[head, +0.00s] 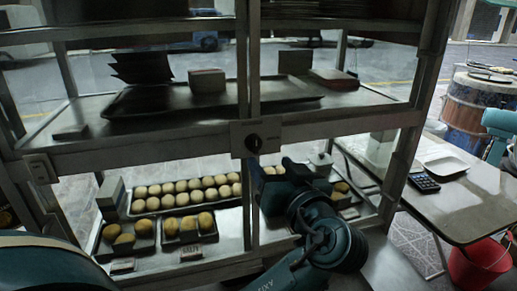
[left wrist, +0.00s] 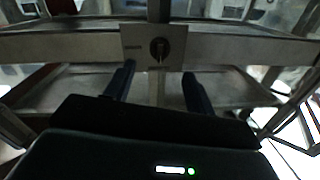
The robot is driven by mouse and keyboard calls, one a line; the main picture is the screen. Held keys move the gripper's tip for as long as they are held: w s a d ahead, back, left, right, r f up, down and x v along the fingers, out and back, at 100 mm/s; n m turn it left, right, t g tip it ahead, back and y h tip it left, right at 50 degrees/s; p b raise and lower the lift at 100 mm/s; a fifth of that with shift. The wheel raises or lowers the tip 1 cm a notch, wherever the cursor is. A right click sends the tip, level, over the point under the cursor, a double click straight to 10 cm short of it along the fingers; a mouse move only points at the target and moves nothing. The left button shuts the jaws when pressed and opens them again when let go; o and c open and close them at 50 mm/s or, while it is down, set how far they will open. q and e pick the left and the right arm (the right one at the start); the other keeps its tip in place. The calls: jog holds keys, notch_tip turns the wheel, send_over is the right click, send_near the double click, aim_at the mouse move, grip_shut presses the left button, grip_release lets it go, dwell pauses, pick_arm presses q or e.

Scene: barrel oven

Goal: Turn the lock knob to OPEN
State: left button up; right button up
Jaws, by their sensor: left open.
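The lock knob (head: 254,143) is a dark round knob on a pale square plate (head: 238,135) at the middle of the cabinet's crossbar. In the left wrist view the knob (left wrist: 158,47) shows with its bar roughly upright; the small lettering on the plate is unreadable. My left gripper (head: 262,170) is just below and in front of the knob in the head view. In the left wrist view its two fingers (left wrist: 160,72) are spread apart and empty, with the knob above and between the tips. I see no contact. My right gripper is not in view.
The upper shelf holds a dark tray (head: 215,99) with boxes. Below, trays of round buns (head: 187,192) sit behind the cabinet's centre post (head: 248,70). A side table (head: 470,205) with a calculator (head: 424,183) stands right, with a red bucket (head: 480,264) below.

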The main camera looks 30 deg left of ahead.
aim_at(257, 147)
pick_arm(q)
jog(key=x, duration=0.8)
jog(key=shift+c, duration=0.2)
jog(key=c, duration=0.9)
